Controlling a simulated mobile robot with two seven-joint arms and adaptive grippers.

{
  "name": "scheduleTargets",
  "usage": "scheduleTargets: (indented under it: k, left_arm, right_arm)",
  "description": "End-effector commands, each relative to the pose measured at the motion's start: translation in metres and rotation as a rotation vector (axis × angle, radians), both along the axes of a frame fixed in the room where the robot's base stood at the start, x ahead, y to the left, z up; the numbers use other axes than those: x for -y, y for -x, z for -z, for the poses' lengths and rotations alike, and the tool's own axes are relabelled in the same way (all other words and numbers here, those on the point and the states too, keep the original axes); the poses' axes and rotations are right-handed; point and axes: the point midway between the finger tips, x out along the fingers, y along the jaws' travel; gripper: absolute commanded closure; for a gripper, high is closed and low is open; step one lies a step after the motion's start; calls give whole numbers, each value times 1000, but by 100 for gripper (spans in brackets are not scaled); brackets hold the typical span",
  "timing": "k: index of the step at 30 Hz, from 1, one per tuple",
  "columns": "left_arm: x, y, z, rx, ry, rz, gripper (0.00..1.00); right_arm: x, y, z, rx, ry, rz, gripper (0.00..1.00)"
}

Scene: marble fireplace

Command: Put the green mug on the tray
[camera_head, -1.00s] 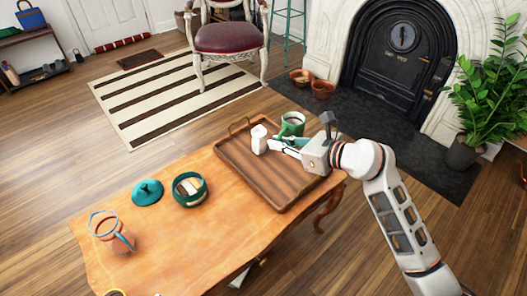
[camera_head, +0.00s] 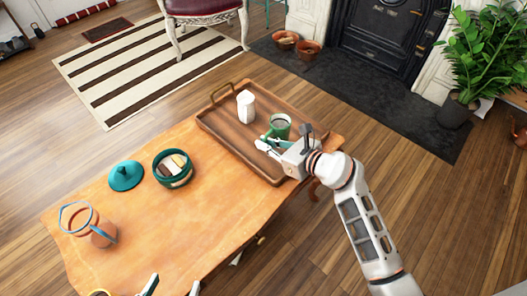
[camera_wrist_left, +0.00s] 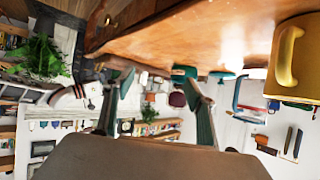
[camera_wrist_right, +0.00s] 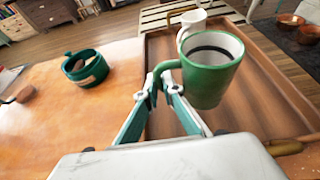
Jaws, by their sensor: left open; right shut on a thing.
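The green mug (camera_head: 280,127) is upright over the right part of the brown wooden tray (camera_head: 221,123). My right gripper (camera_head: 266,141) is shut on the mug's handle. I cannot tell whether the mug's base touches the tray. My left gripper (camera_head: 170,288) is only partly visible at the bottom edge of the head view. In the left wrist view, its fingers (camera_wrist_left: 162,90) are apart with nothing between them.
A white cup (camera_head: 246,107) stands on the tray, left of the mug. A yellow mug (camera_wrist_left: 287,65) is near my left gripper.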

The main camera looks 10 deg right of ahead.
Motion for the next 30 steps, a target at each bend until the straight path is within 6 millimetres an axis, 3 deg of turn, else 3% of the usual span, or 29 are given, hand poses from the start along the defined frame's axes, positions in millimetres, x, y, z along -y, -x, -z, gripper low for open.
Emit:
scheduleTargets:
  k: [7, 14, 20, 27, 28, 30]
  left_arm:
    - [5, -2, -3, 6, 26, -4, 44]
    - [14, -4, -5, 10, 79, -14, 44]
    - [17, -11, -19, 38, 98, -17, 44]
    - [16, -11, -18, 38, 96, -18, 44]
    - [16, -11, -18, 39, 97, -17, 44]
    - [16, -11, -18, 37, 95, -17, 44]
  right_arm:
    - [0, -1, 14, 4, -1, 1, 100]
    - [0, 1, 52, -5, -2, 1, 100]
    - [0, -2, 46, 8, 0, 0, 100]
    - [0, -2, 51, 8, 1, 0, 100]
    - [0, -2, 51, 6, 1, -1, 88]
    - [0, -2, 51, 7, 1, 0, 76]
